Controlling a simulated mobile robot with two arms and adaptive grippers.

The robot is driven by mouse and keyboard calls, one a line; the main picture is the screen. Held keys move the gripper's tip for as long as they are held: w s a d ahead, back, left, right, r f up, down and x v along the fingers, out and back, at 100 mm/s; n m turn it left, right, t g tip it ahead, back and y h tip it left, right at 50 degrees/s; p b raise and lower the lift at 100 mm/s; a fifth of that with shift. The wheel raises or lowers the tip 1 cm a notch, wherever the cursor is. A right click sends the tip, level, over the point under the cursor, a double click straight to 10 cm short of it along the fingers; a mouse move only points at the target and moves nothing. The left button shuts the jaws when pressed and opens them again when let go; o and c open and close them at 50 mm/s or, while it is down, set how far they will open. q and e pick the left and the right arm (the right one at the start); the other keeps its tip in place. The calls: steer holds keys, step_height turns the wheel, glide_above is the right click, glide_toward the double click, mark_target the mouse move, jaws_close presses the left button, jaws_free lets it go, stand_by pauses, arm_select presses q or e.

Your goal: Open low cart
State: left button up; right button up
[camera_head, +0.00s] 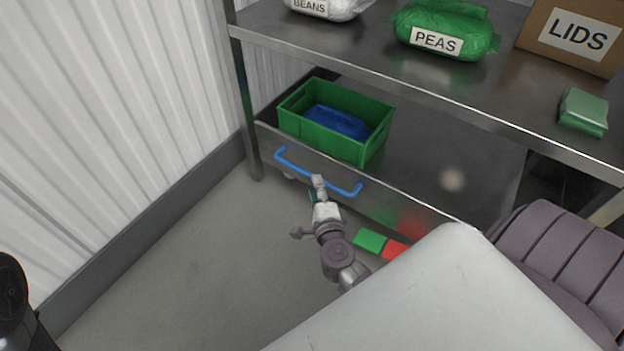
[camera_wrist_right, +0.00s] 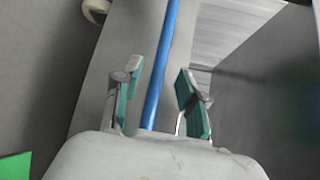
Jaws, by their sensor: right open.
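The low cart (camera_head: 385,203) is a grey metal box on the floor under the steel shelf. A blue bar handle (camera_head: 345,190) runs along its front panel. Its front stands about level with the shelf's left leg, and its top is uncovered. My right gripper (camera_head: 317,187) is at the middle of the handle. In the right wrist view the blue handle (camera_wrist_right: 166,45) passes between the open fingers of the right gripper (camera_wrist_right: 156,88), with a gap visible on each side. I cannot tell how deep the bar sits between them. My left gripper is not in view.
A green crate (camera_head: 320,139) with something blue inside stands in the cart's left end. The shelf (camera_head: 370,52) above holds a peas bag (camera_head: 440,28), a beans bag (camera_head: 325,8) and a lids box (camera_head: 575,36). Floor (camera_head: 190,260) before the cart is clear, with a ribbed wall at left.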

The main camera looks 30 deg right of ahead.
steer(key=b+x, duration=0.1)
steer(key=x, duration=0.4)
jaws_close()
stand_by(0.3)
